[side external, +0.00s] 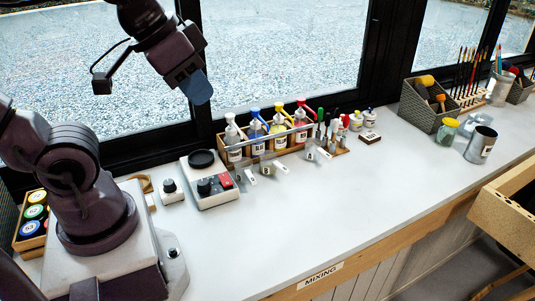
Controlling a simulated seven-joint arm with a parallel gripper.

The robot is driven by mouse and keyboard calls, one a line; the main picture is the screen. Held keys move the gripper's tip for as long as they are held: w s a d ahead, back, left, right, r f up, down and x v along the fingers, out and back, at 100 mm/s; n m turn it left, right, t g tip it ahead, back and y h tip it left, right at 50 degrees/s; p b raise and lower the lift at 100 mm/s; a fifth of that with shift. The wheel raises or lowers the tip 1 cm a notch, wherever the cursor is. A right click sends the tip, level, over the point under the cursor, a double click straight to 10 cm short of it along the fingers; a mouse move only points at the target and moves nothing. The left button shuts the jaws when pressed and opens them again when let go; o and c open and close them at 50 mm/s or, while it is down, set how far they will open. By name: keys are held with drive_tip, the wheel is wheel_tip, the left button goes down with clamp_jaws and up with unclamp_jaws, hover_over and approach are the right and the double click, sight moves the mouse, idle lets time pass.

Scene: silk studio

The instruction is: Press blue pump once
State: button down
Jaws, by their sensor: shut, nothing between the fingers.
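A row of pump bottles stands in a wooden rack (268,152) at the back of the bench. The blue pump (255,113) is second from the left, between the white pump (231,121) and the yellow pump (280,110). The red pump (301,105) is at the right end. All the bottles stand upright. My gripper (198,93) is shut and empty, with its blue-grey tip pointing down. In the picture it is up and to the left of the blue pump, apart from it. Its height above the bench is hard to judge.
A small scale (214,190) with a dark round pan sits left of the rack. Clear scoops (272,167) lie before the rack. Small dropper bottles (355,120), a wicker basket (427,114) and a metal cup (481,145) stand to the right. The bench front is clear.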

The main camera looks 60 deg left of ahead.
drive_tip(key=w+a+f+g, duration=0.1)
drive_tip(key=w+a+f, duration=0.4)
drive_tip(key=w+a, duration=0.2)
drive_tip(key=w+a+f+g, duration=0.2)
drive_tip(key=w+a+f, duration=0.3)
drive_tip(key=a, duration=0.6)
drive_tip(key=w+a+f+g, duration=0.2)
drive_tip(key=w+a+f, duration=0.3)
drive_tip(key=w+a, duration=0.4)
drive_tip(key=shift+w+a, duration=0.25)
drive_tip(key=shift+a, duration=0.05)
drive_tip(key=shift+s+d+f+g, duration=0.1)
drive_tip(key=shift+g, duration=0.2)
drive_tip(key=shift+f, duration=0.3)
